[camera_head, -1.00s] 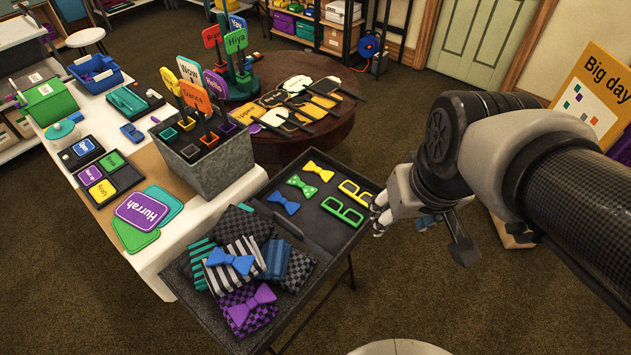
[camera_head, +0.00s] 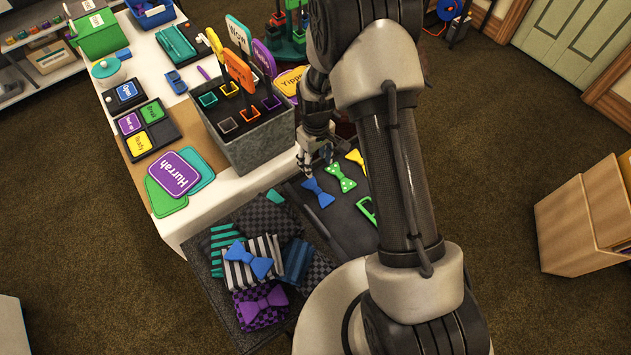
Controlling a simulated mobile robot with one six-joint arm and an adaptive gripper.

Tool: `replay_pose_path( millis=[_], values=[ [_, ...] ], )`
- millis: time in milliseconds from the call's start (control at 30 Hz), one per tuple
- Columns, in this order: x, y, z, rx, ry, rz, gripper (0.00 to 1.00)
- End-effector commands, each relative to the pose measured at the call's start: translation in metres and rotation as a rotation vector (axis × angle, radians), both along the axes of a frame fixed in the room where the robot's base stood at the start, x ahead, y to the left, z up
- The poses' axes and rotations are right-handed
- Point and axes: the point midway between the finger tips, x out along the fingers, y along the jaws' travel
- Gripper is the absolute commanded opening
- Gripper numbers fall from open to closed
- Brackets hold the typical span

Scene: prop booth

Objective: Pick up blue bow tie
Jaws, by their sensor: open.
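One blue bow tie (camera_head: 319,192) lies flat on the dark tray (camera_head: 352,248), just below my gripper (camera_head: 312,170) in the picture. A second blue bow tie (camera_head: 248,261) lies on a black-and-white striped cloth (camera_head: 237,276) at the tray's left part. My gripper is open and empty, its fingers by the upper end of the first blue bow tie; I cannot tell whether they touch it. My arm hides part of the tray's right side.
A green dotted bow tie (camera_head: 341,177) and a yellow one (camera_head: 355,159) lie beside the first blue tie. A purple bow tie (camera_head: 262,303) lies lower left. A grey metal bin (camera_head: 252,142) of signs stands close left of my gripper.

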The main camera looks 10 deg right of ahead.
Motion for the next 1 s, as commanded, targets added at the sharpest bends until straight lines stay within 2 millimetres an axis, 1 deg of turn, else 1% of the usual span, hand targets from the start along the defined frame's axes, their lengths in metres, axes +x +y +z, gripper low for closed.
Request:
replay_pose_path(
  millis=[33,167,300,400,500,600,833,1000],
  values=[
    [-0.001,0.000,-0.010,0.000,0.004,0.001,0.50],
    [-0.001,0.000,-0.037,0.000,0.004,0.001,0.50],
    [-0.001,0.000,-0.068,0.000,0.004,0.000,0.50],
    [-0.001,0.000,-0.089,0.000,0.004,0.000,0.50],
    [-0.001,-0.001,-0.105,0.000,0.003,0.000,0.50],
    [0.000,-0.001,-0.115,0.000,0.002,0.000,0.50],
    [0.000,-0.002,-0.126,0.000,0.002,-0.001,0.50],
    [0.001,-0.006,-0.151,0.000,0.002,-0.002,0.50]
  ],
)
